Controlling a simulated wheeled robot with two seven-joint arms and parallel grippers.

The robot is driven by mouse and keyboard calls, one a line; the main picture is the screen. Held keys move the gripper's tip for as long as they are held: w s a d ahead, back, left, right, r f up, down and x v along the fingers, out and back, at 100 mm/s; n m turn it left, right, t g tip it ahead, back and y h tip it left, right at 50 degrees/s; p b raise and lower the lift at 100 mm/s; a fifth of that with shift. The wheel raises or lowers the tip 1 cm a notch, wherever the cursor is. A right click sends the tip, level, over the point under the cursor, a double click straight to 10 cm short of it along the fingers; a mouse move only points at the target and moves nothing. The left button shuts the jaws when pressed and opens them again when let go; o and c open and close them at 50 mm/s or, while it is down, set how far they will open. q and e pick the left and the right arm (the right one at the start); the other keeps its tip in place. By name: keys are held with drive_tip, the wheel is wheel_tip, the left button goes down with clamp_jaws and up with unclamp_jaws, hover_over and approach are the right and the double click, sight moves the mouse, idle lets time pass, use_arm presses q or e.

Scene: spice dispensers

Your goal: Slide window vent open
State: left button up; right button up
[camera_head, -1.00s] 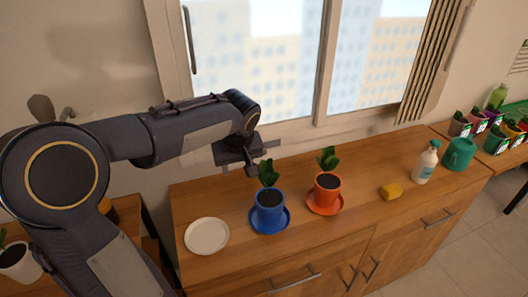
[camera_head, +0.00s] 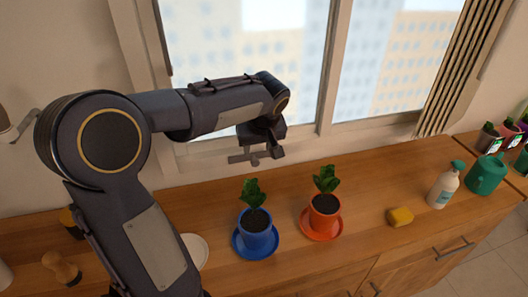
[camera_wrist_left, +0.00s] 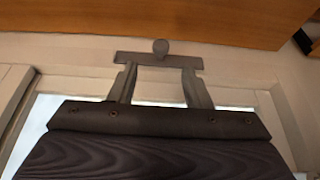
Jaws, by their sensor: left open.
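The window (camera_head: 330,70) fills the upper middle of the head view, with two panes split by an upright frame bar. A dark upright bar (camera_head: 163,40) runs along its left frame. A folded slatted strip (camera_head: 455,75) stands at its right side. I cannot tell which part is the vent. My left gripper (camera_head: 257,155) is open and empty, in front of the lower window frame and above the counter. In the left wrist view its fingers (camera_wrist_left: 160,60) are apart, with pale window frame behind them and the wooden counter at the top. My right gripper is not in view.
My arm partly hides a white plate (camera_head: 198,247).

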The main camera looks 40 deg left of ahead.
sight(255, 161)
use_arm(q)
drive_tip(key=x, duration=0.7)
drive_tip(key=shift+a+f, duration=0.15)
drive_tip(key=shift+f, duration=0.15)
clamp_jaws()
